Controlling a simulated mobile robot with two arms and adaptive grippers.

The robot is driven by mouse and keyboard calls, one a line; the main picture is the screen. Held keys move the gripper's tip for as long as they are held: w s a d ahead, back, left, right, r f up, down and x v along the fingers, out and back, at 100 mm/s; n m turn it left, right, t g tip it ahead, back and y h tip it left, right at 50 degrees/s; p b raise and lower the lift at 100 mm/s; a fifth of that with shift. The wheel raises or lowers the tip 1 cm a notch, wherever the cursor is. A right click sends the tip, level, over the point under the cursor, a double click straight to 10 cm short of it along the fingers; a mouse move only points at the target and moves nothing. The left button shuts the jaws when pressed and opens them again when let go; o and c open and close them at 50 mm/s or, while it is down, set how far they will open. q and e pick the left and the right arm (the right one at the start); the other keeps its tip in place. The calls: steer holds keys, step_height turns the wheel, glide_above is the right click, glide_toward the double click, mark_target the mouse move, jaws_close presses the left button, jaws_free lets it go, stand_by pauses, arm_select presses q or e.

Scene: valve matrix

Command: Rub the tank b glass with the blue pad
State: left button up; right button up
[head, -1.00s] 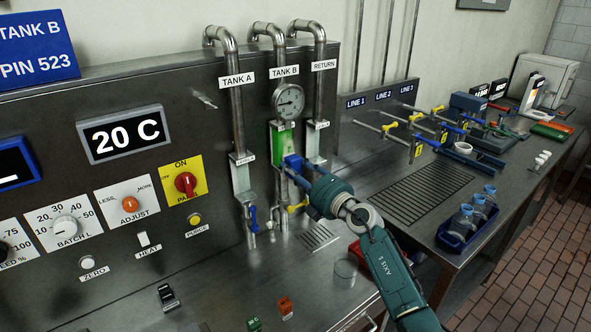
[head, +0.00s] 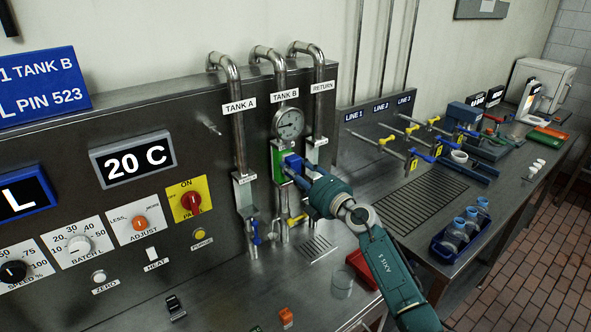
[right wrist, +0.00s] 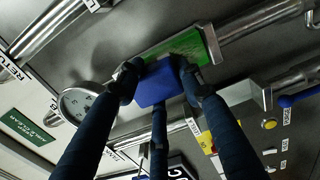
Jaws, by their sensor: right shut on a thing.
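The tank b glass (head: 277,166) is a green upright strip on the metal panel, below the round gauge and the TANK B label. It also shows as a green bar in the right wrist view (right wrist: 188,46). My right gripper (head: 297,168) is shut on the blue pad (head: 291,160) in front of the glass. In the right wrist view the pad (right wrist: 160,84) sits between the fingers and overlaps the glass's near edge. The pad looks to be at the glass, but I cannot tell whether it is pressed on it. My left gripper is not in view.
A round gauge (head: 288,123) sits just above the glass. Pipes of TANK A (head: 237,130) and RETURN (head: 318,110) stand on either side. Yellow and blue valve handles are below. A clear beaker (head: 342,284) and a red tray (head: 362,268) stand on the bench near my arm.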

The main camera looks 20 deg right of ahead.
mark_target(288, 184)
steer(key=shift+r+p, duration=0.3)
steer(key=shift+r, duration=1.85)
steer(key=shift+f, duration=0.1)
steer(key=shift+f+b, duration=3.7)
steer(key=shift+f, duration=2.05)
steer(key=shift+r, duration=0.1)
